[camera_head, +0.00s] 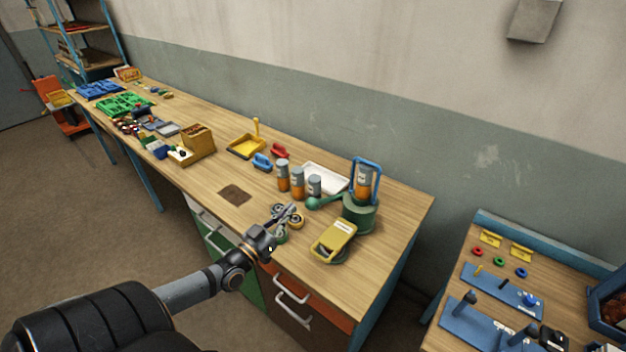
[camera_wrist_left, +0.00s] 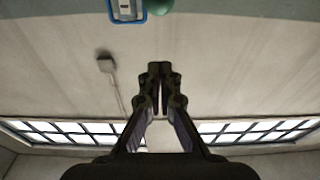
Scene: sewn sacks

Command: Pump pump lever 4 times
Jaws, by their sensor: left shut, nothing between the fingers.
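The green pump (camera_head: 360,215) stands upright near the right end of the workbench. Its lever sticks out to the left and ends in a round green knob (camera_head: 313,203). A blue frame (camera_head: 378,170) rises above the pump around a grey and orange canister (camera_head: 363,182). My left gripper (camera_head: 290,210) is shut and empty, left of the knob and apart from it in the picture. In the left wrist view the shut fingers (camera_wrist_left: 160,68) point toward the wall; the green knob (camera_wrist_left: 160,5) and blue frame (camera_wrist_left: 127,12) are cut off at the top edge. My right gripper is out of view.
Several orange and grey canisters (camera_head: 297,184) and a white tray (camera_head: 325,178) stand behind the lever. A yellow device (camera_head: 334,241) lies in front of the pump. A wooden box (camera_head: 197,146) and bins are farther left. A lower table (camera_head: 455,292) stands at right.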

